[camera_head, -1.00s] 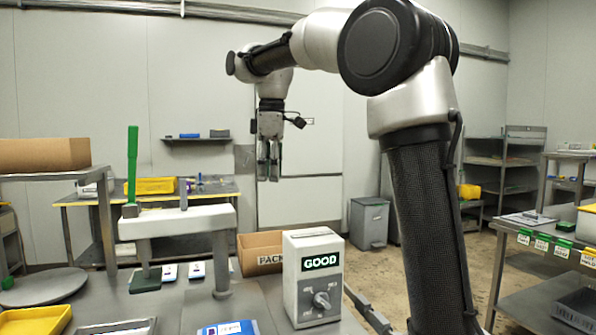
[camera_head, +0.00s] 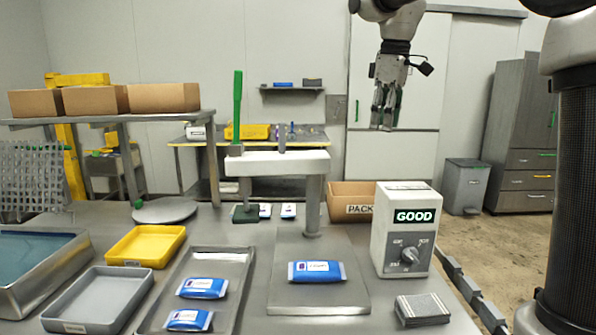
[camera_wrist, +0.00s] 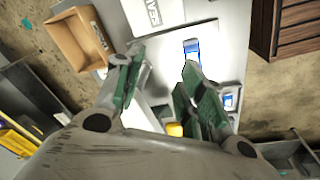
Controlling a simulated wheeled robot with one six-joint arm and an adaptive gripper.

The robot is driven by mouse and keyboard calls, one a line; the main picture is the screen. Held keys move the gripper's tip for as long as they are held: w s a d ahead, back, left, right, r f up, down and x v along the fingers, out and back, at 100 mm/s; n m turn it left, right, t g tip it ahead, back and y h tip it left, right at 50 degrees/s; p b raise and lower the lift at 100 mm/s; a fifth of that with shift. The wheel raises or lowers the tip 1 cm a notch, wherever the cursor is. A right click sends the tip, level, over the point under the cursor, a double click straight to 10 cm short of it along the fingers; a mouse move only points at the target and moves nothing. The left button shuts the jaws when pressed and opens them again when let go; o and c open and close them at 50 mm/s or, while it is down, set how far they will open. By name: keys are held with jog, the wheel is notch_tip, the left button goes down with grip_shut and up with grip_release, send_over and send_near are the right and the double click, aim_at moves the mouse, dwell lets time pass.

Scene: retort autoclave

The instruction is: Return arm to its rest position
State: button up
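My gripper (camera_head: 385,108) hangs fingers down in the upper right of the head view, in the air above and beyond the white box with the "GOOD" display (camera_head: 406,230). Its two green-padded fingers stand apart with nothing between them. The wrist view also shows the open gripper (camera_wrist: 162,68), with the table top and a blue pouch (camera_wrist: 191,48) visible far below. The upper arm is cut off by the top edge of the head view.
Blue pouches lie on the metal tray (camera_head: 232,257) and on a plate in front of the sealer (camera_head: 277,163). A yellow tray (camera_head: 146,246), a grey tray (camera_head: 98,300), a water basin (camera_head: 40,262) and a cardboard box (camera_head: 350,200) stand around. Air around my gripper is clear.

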notch_tip(320, 180, down, 6)
jog(key=r+m, duration=0.1)
jog(key=m, duration=0.2)
jog(key=s+d+f+m+t, duration=0.1)
jog(key=s+d+f+m, duration=0.1)
jog(key=s, duration=0.7)
jog(key=s+d+f+m+t, duration=0.1)
jog(key=s+d+f+m, duration=0.2)
jog(key=s, duration=0.6)
jog(key=s+d+f+m+t, duration=0.1)
jog(key=s+d+f, duration=0.3)
jog(key=s, duration=0.5)
notch_tip(320, 180, down, 3)
jog(key=shift+d+r+m, duration=0.2)
jog(key=shift+d+m, duration=0.1)
jog(key=shift+m, duration=0.4)
